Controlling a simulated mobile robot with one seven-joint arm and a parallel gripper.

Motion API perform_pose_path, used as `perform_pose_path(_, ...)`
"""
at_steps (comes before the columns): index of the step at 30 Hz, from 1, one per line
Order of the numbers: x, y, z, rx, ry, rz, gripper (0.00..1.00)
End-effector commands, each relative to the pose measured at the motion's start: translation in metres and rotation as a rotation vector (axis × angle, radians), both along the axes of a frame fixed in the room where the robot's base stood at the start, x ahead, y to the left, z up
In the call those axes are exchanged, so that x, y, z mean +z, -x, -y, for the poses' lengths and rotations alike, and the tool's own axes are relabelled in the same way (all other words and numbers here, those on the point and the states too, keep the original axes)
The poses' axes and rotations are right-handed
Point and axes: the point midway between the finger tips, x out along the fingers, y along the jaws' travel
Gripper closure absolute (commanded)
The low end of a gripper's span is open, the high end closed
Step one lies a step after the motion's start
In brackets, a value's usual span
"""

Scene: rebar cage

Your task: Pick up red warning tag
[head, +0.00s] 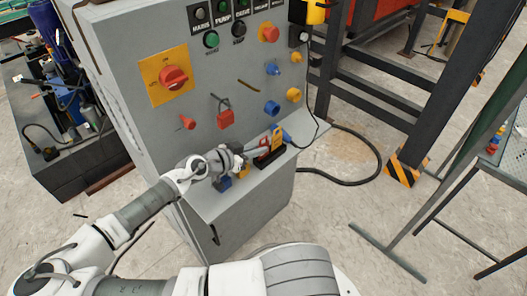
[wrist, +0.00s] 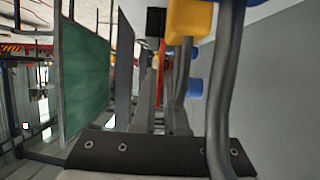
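The grey control cabinet (head: 210,75) stands in front of me with a sloping lower shelf. My gripper (head: 262,150) is low over this shelf, beside a small yellow-and-red item (head: 276,139) and a dark holder with red on it (head: 268,158). I cannot tell whether either is the warning tag, or whether my gripper touches them. A red padlock-like piece (head: 225,119) hangs on the panel, left of and above my gripper. A smaller red piece (head: 187,122) is further left. The wrist view does not clearly show my fingertips or any tag.
Blue (head: 272,107) and yellow (head: 293,94) connectors stick out of the panel right of the red padlock-like piece. A black cable (head: 372,170) loops over the floor. A dark steel post with a striped foot (head: 407,167) and a green board (head: 480,135) stand at right.

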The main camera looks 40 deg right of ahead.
Motion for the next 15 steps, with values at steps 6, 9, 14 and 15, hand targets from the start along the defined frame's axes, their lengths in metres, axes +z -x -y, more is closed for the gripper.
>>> perform_pose_path(6,0.0001,0.0001,0.0000,0.000,0.000,0.000,1.00)
perform_pose_path(9,0.0001,0.0001,0.0000,0.000,0.000,0.000,1.00)
perform_pose_path(14,0.0002,0.0001,0.0000,0.000,0.000,0.000,1.00)
perform_pose_path(15,0.0004,0.0001,-0.0001,0.000,0.000,0.000,1.00)
